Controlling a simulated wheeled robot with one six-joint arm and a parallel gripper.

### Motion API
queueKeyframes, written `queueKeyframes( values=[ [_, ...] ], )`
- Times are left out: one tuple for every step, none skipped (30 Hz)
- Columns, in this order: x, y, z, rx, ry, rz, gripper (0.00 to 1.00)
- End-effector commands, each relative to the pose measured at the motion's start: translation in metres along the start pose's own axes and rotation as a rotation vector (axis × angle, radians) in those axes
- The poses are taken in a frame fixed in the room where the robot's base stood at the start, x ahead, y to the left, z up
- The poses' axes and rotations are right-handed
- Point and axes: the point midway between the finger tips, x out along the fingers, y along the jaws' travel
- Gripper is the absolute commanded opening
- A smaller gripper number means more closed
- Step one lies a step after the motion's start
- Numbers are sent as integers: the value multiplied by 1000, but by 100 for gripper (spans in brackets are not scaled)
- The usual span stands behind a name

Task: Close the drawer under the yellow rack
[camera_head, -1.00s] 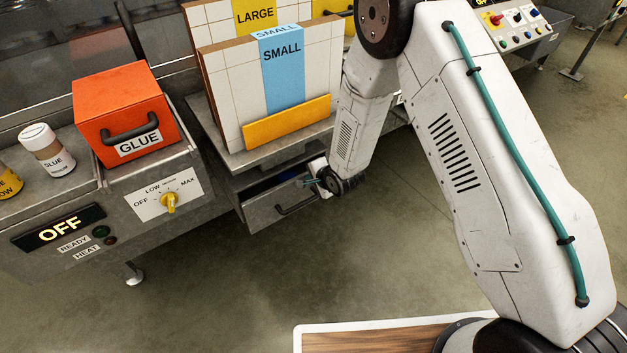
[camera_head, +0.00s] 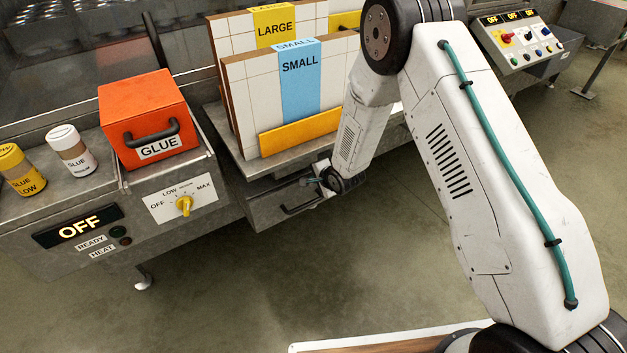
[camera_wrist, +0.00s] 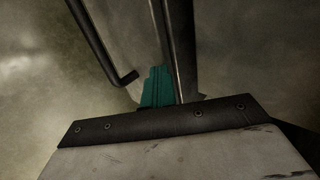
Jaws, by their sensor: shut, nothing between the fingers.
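The yellow rack (camera_head: 300,133) holds white tiled boards with SMALL and LARGE labels. The grey metal drawer (camera_head: 265,211) is under it, with a dark bar handle (camera_head: 300,209) on its front. The drawer front sits close under the rack's table edge, and no open interior shows; whether it is fully flush I cannot tell. My gripper (camera_head: 310,182) is at the right part of the drawer front, near its top edge. In the wrist view its teal fingers (camera_wrist: 158,86) are shut and empty, against or very near the drawer front (camera_wrist: 130,40), beside the handle (camera_wrist: 95,40).
A bench on the left carries an orange GLUE box (camera_head: 145,105), two glue bottles and a knob panel (camera_head: 181,199). A control panel (camera_head: 518,40) stands at the far right. The floor (camera_head: 240,290) in front of the drawer is clear.

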Motion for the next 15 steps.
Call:
queueKeyframes(
  values=[
    [-3, 1, -3, 4, 4, -2, 0],
    [-5, 4, -3, 4, 4, -1, 0],
    [-9, 7, -1, 2, 1, 2, 0],
    [-12, 10, -1, 1, 0, 2, 0],
    [-16, 13, 0, 0, -1, 3, 0],
    [-21, 18, 2, -2, -4, 5, 0],
    [-27, 18, 3, -4, -5, 3, 0],
    [-35, 16, 3, -5, -5, 1, 0],
    [-45, 16, 4, -5, -6, 2, 0],
    [-53, 16, 4, -5, -6, 1, 0],
    [-60, 16, 3, -5, -5, 2, 0],
    [-69, 17, 2, -4, -5, 3, 0],
    [-76, 18, 1, -4, -4, 3, 0],
    [-82, 17, 1, -4, -3, 3, 0],
    [-90, 18, 1, -4, -4, 4, 0]
  ],
)
